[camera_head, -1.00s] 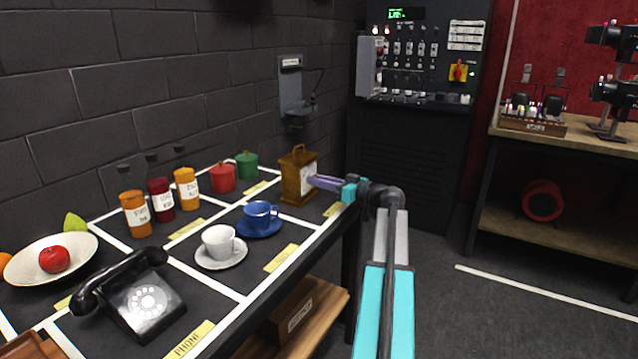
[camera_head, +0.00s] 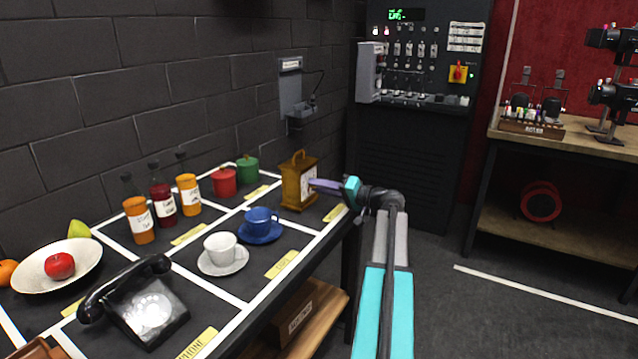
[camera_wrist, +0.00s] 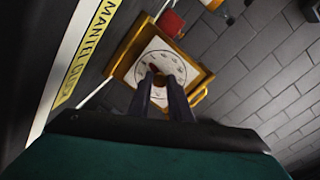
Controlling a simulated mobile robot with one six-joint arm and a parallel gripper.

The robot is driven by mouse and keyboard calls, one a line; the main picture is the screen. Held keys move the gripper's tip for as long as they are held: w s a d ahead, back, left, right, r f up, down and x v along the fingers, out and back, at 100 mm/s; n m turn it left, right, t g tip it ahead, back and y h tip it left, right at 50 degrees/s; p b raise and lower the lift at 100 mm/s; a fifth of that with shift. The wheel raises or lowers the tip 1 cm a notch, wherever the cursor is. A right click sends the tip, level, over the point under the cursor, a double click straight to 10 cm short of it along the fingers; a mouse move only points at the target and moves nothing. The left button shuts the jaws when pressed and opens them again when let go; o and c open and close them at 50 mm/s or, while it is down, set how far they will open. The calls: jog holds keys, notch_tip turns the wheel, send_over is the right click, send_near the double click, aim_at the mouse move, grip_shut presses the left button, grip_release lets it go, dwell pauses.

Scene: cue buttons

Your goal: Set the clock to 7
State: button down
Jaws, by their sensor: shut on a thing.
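The clock (camera_head: 291,186) is a yellow-brown mantel clock with a top handle and a white round face, standing upright at the far right end of the table. In the wrist view its face (camera_wrist: 176,57) fills the middle, with dark marks around the dial. My gripper (camera_head: 314,183) reaches it from the right, its fingertips at the face. In the wrist view the two fingers of my gripper (camera_wrist: 163,78) are close together at the dial's centre, shut on a clock hand that they mostly hide. I cannot read the time.
A blue cup (camera_head: 258,219), a white cup (camera_head: 220,247), a black phone (camera_head: 140,302), bottles (camera_head: 163,203), and red (camera_head: 224,182) and green (camera_head: 247,169) pots stand on the table's taped cells. A wall box (camera_head: 296,105) hangs behind. The floor (camera_head: 500,310) at right is clear.

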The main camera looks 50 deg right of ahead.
jog(key=shift+m+p, duration=0.75)
jog(key=shift+m, duration=0.75)
jog(key=shift+f, duration=0.1)
jog(key=c, duration=1.6)
grip_release()
jog(key=shift+c, duration=0.2)
jog(key=v, duration=1.4)
jog(key=shift+d, duration=0.1)
